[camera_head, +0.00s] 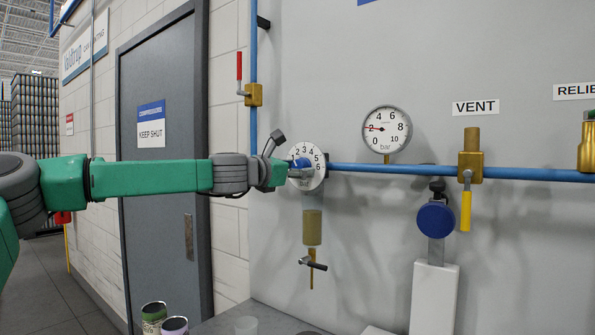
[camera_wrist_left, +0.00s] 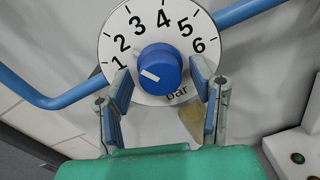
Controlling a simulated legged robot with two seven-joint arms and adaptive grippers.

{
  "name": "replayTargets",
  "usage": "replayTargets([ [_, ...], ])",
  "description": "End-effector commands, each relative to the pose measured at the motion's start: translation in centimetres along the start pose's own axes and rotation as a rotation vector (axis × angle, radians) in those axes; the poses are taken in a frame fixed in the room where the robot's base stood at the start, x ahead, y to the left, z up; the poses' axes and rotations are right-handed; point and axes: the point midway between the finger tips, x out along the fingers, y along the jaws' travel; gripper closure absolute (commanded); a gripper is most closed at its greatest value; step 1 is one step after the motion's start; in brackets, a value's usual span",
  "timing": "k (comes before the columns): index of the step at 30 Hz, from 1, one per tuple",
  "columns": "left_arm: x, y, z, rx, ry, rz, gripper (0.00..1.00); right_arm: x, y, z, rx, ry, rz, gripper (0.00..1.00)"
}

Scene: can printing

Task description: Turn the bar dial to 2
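The bar dial (camera_wrist_left: 165,22) is a white disc numbered 1 to 6 with a blue knob (camera_wrist_left: 168,66) at its centre. The dial also shows in the head view (camera_head: 318,158), partly hidden by my left gripper (camera_head: 281,160). In the wrist view, my left gripper (camera_wrist_left: 161,82) is open, one finger on each side of the knob, with visible gaps to it. My right gripper is not in view.
A round bar gauge (camera_head: 387,122) reads about 2. A blue pipe (camera_head: 365,168) runs right to the VENT valve with a yellow handle (camera_head: 466,210). A brass-coloured cylinder (camera_head: 312,227) hangs below the dial. A blue round knob (camera_head: 436,219) stands to the right above a white box.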

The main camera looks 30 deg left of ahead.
Motion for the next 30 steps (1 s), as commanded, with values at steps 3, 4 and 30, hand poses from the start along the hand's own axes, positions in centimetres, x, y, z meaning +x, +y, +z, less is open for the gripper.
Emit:
replayTargets([
  [3,0.0,0.0,0.0,0.0,0.0,0.0,0.47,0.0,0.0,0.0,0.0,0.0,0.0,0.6],
  [4,-0.1,0.0,0.0,0.0,0.0,0.0,0.47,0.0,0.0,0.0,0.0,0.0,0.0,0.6],
  [30,-11.0,0.2,-0.2,-0.003,-0.001,0.001,0.47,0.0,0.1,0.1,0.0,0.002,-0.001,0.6],
])
